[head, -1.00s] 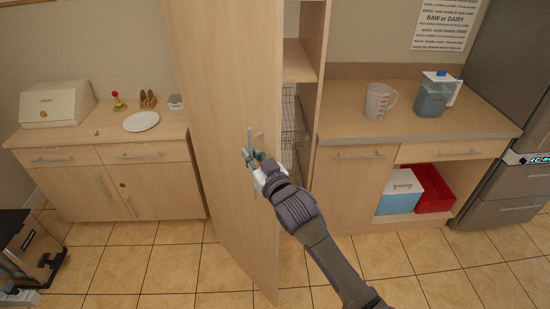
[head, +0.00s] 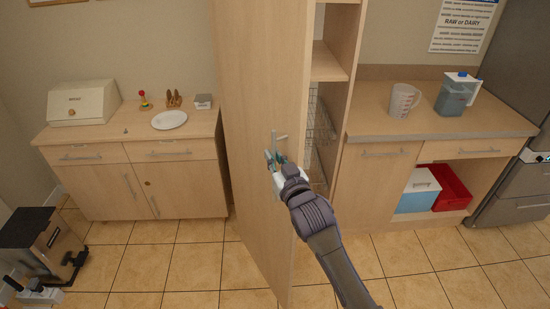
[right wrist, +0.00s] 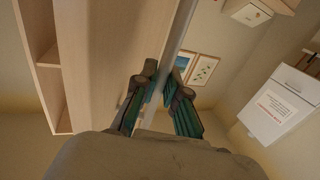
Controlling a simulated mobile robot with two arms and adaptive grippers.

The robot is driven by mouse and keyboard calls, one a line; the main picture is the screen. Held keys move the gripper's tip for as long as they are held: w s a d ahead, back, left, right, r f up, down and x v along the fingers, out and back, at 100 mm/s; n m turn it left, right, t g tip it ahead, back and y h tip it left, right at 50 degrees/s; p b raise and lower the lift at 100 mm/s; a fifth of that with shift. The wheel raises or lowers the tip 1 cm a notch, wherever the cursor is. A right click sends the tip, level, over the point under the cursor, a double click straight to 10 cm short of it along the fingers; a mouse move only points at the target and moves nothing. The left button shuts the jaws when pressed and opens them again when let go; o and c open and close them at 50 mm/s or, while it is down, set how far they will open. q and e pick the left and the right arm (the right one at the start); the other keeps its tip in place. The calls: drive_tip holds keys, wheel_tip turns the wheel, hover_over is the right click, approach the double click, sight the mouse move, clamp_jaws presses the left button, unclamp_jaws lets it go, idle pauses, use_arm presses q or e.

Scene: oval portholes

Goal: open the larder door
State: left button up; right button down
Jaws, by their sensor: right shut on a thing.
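The larder door (head: 252,95) is a tall pale wood panel in the middle of the head view. It stands partly open, with shelves and wire baskets (head: 318,135) of the larder (head: 338,95) showing to its right. A grey bar handle (head: 276,143) sits near the door's right edge. My right gripper (head: 273,160) is shut on this handle, reaching up from the lower right. In the right wrist view the handle (right wrist: 178,40) runs between the gripper's two teal-padded fingers (right wrist: 164,98). The fingers hide part of it. My left gripper is not in view.
A cabinet (head: 92,175) with a bread box (head: 85,103) and plate (head: 169,120) stands left. A black-sided bin-like box (head: 40,240) is on the floor at lower left. A counter (head: 430,125) with two jugs stands right. Tiled floor (head: 190,262) is clear in front of the left cabinet.

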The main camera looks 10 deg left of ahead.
drive_tip(key=c, duration=1.6)
unclamp_jaws()
drive_tip(key=shift+a+r, duration=0.1)
drive_tip(key=shift+r, duration=0.25)
drive_tip(key=shift+o, duration=0.5)
drive_tip(key=shift+a+f, duration=0.2)
drive_tip(key=v, duration=1.2)
